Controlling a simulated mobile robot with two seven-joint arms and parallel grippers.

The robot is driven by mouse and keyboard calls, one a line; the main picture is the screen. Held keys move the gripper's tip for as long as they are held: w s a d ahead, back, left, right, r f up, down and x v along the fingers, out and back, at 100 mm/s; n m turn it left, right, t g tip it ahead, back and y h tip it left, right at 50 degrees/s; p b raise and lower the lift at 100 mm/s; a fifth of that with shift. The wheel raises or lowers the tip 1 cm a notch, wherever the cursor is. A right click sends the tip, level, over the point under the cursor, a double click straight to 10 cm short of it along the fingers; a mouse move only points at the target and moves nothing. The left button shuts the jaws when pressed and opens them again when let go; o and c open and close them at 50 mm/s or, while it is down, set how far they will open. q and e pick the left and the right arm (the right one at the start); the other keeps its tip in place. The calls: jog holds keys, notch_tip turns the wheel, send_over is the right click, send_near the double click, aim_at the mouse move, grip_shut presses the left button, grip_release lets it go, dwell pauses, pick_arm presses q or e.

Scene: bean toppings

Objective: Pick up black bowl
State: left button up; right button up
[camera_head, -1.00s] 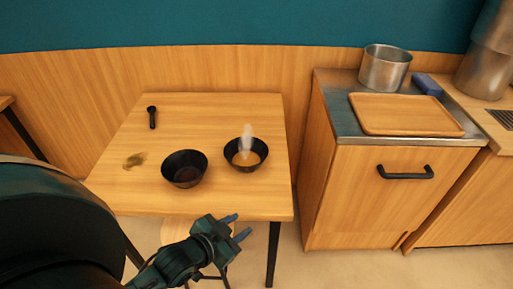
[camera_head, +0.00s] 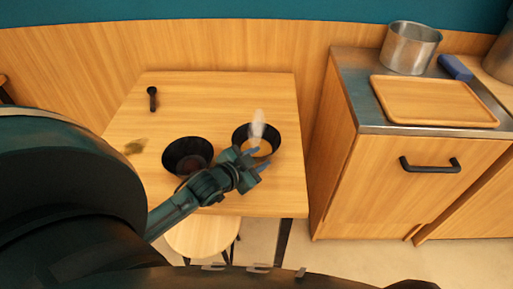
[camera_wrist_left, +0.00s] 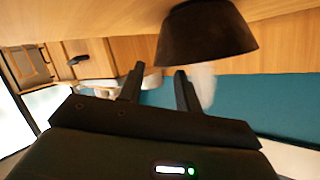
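Two black bowls stand on the wooden table. The left black bowl (camera_head: 176,160) has dark contents, and my left forearm passes over its lower right edge. The right black bowl (camera_head: 273,136) has light brown contents and a whitish plume above it. My left gripper (camera_head: 258,160) is at the near side of the right bowl and hides part of its front. In the left wrist view a dark bowl (camera_wrist_left: 205,38) is just beyond the fingers (camera_wrist_left: 158,85), which are apart with nothing between them. My right gripper is not in view.
A round stool (camera_head: 200,238) stands below the table's front. A counter with a wooden tray (camera_head: 435,100) and metal pot (camera_head: 410,48) is at right.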

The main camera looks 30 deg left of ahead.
pick_arm(q)
jog(key=shift+x, duration=3.15)
jog(key=shift+f, duration=0.1)
jog(key=shift+s, duration=0.1)
jog(key=shift+c, duration=0.2)
grip_shut()
